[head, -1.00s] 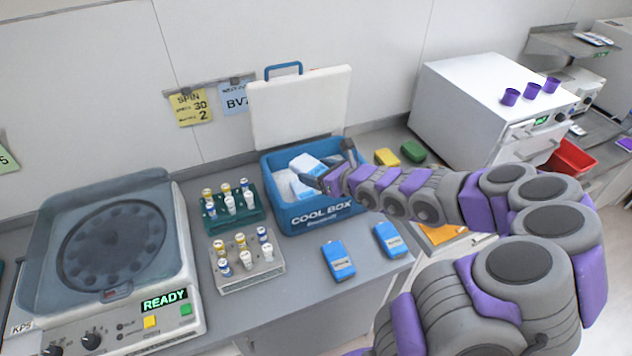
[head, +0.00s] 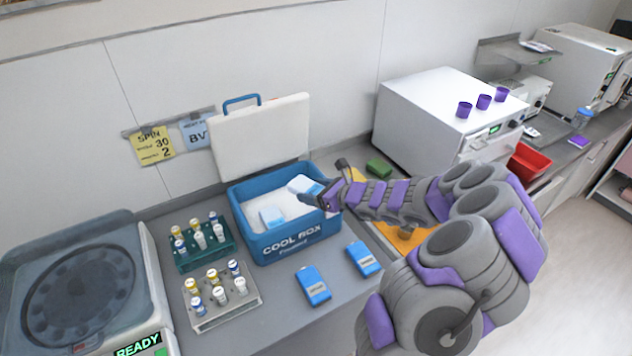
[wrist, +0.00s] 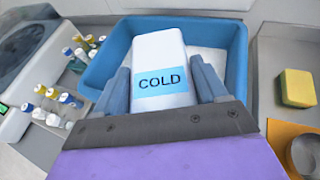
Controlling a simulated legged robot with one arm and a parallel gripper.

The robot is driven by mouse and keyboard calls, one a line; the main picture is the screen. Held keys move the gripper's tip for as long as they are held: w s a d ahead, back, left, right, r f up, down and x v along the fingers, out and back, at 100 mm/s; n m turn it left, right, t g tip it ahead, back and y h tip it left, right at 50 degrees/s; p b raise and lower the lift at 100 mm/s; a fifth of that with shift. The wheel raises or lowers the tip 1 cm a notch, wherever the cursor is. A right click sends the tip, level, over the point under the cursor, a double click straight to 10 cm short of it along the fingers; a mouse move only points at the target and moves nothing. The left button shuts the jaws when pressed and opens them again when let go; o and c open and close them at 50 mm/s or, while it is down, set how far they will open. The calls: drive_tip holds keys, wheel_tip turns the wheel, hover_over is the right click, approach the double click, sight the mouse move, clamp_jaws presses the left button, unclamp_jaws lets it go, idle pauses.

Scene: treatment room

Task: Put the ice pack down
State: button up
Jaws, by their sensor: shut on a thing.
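My gripper (wrist: 160,92) is shut on a white ice pack (wrist: 158,52) with a light blue band reading COLD. In the head view the held ice pack (head: 303,186) is at the right side of the blue cool box (head: 291,243), over its opening. I cannot tell whether it touches the box. Another white and blue pack (head: 271,217) lies inside the box at the left. The box's white lid (head: 262,138) stands open behind it. Two blue packs, one at the front (head: 313,286) and one to its right (head: 364,258), lie on the counter before the box.
A green rack (head: 205,256) and a grey rack (head: 222,310) of capped tubes stand left of the box, beside a centrifuge (head: 80,290). A green sponge (head: 379,168) and a yellow sponge (wrist: 296,88) are to the right. A white oven-like unit (head: 425,118) stands at the back right.

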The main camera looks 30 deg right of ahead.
sight(315, 182)
drive_tip(key=w+d+f+b, duration=0.1)
drive_tip(key=w+d+f, duration=0.4)
drive_tip(key=w, duration=0.3)
drive_tip(key=shift+f, duration=0.25)
drive_tip(key=o, duration=0.8)
drive_tip(key=shift+a, duration=0.1)
drive_tip(key=shift+c, duration=0.2)
drive_tip(key=o, duration=0.4)
drive_tip(key=shift+a, duration=0.3)
drive_tip(key=shift+d, duration=0.1)
drive_tip(key=shift+r, duration=0.1)
